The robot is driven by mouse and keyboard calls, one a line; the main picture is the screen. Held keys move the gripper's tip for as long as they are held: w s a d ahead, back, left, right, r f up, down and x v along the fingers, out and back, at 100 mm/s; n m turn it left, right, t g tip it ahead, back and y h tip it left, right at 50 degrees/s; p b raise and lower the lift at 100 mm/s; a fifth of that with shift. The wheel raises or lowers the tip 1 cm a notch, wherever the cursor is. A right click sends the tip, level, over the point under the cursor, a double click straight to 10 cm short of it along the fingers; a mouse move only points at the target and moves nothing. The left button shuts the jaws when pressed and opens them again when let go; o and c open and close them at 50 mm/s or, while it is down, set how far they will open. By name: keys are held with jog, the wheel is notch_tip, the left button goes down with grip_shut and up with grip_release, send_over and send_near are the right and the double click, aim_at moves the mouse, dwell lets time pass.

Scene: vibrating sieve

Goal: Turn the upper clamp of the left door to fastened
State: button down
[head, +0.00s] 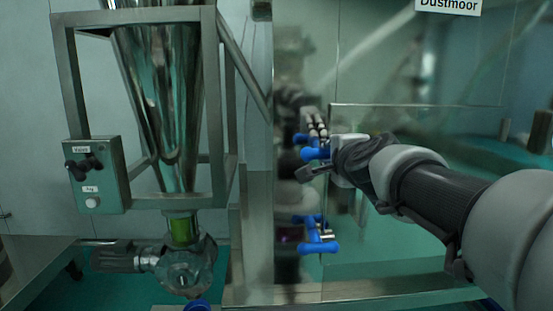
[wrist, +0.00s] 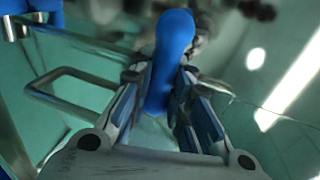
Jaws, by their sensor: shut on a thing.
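The upper clamp (head: 316,154) is a blue handle at the edge of the clear left door (head: 400,235). My gripper (head: 308,172) is at this clamp and partly covers it in the head view. In the wrist view the blue handle (wrist: 174,45) stands between the two fingers of my gripper (wrist: 165,95), which are shut on it. The lower clamp (head: 320,247) is a similar blue handle farther down the same door edge, clear of my gripper.
A steel hopper (head: 160,90) in a metal frame (head: 222,180) stands to the left, with a switch box (head: 97,175) on it. A metal bar handle (wrist: 75,75) lies left of the fingers in the wrist view. A "Dustmoor" sign (head: 448,5) is at the top.

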jog(key=shift+m, duration=0.3)
jog(key=c, duration=1.5)
grip_release()
jog(key=shift+o, duration=0.2)
jog(key=s+r, duration=0.2)
jog(key=s, duration=1)
jog(key=shift+w+r, duration=0.1)
